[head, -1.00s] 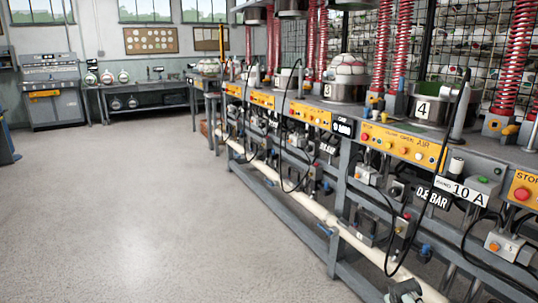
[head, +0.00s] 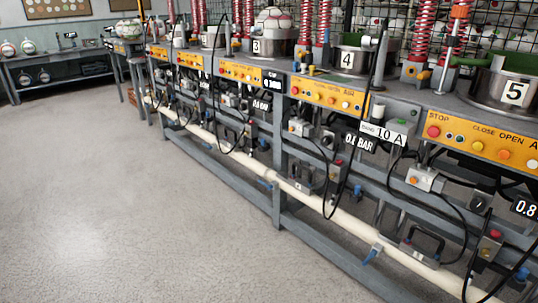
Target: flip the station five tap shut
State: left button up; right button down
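The station five pot (head: 514,94), marked 5, stands on the bench at the right, above a yellow panel (head: 485,143) with STOP, CLOSE and OPEN labels. A pale pipe (head: 335,215) runs low along the bench front and carries small blue-handled taps. One blue tap handle (head: 372,255) is on the pipe at lower middle right. Another blue part (head: 521,274) shows at the lower right edge, partly cut off and crossed by cables. I cannot tell which belongs to station five, or whether it is open or shut. Neither of my grippers is in view.
Station four's pot (head: 357,62) stands left of station five. Black cables (head: 330,190) hang in front of the bench. A grey lower rail (head: 315,248) runs along its foot. The concrete floor (head: 120,215) at left is clear.

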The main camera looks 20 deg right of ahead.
aim_at(372, 253)
jog(key=i+l+z, duration=0.25)
jog(key=i+z, duration=0.25)
jog(key=i+j+z, duration=0.3)
jog(key=z, duration=0.15)
jog(key=i+j+z, duration=0.25)
jog(key=j+z, duration=0.25)
